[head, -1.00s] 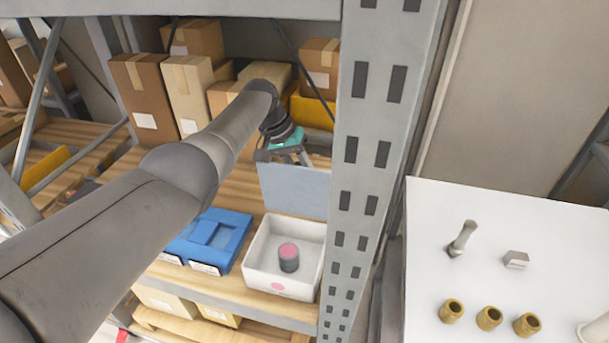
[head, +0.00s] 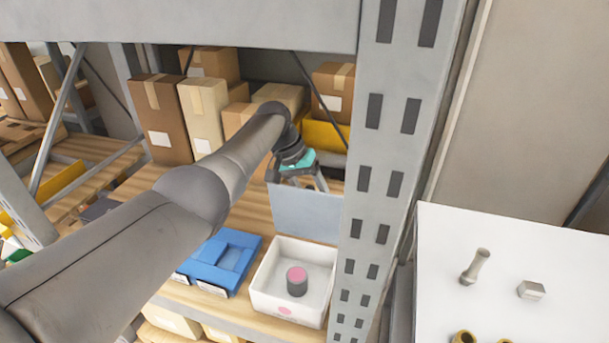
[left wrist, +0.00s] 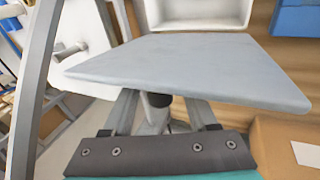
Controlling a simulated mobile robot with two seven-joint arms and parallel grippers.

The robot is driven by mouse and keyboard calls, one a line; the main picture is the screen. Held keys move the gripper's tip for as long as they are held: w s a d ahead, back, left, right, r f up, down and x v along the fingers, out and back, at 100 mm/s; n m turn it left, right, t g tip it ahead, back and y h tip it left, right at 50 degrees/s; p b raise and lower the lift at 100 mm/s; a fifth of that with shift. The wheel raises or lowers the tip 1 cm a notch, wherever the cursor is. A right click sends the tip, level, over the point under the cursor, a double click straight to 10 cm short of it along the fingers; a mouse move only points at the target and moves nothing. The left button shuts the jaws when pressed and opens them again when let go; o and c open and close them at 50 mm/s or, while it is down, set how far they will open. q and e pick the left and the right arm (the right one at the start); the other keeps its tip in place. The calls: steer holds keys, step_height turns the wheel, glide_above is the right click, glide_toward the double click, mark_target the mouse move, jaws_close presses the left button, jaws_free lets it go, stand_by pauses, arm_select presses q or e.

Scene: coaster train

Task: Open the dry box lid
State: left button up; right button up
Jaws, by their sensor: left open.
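The white dry box (head: 262,290) stands on the wooden shelf beside the metal upright, with its top uncovered. Its pale grey-blue lid (head: 300,212) stands roughly upright at the box's back edge. A dark canister with a pink top (head: 297,280) is inside the box. My left gripper (head: 305,183) is open at the lid's upper edge, behind the box. In the left wrist view the lid (left wrist: 190,70) spans the picture just beyond my fingers, with part of the white box (left wrist: 200,14) past it. The lid hides the fingertips, so contact is unclear. My right gripper is not in view.
A blue bin (head: 222,260) sits just left of the box. Cardboard boxes (head: 203,112) stand at the back of the shelf. The perforated upright (head: 385,165) is close on the right. A white table (head: 510,240) with small parts is beyond it.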

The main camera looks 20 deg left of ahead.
arm_select(q)
steer(key=v, duration=1.4)
steer(key=shift+a+r+p, duration=0.25)
steer(key=shift+r+p, duration=0.05)
steer(key=shift+p, duration=0.15)
steer(key=shift+s, duration=0.1)
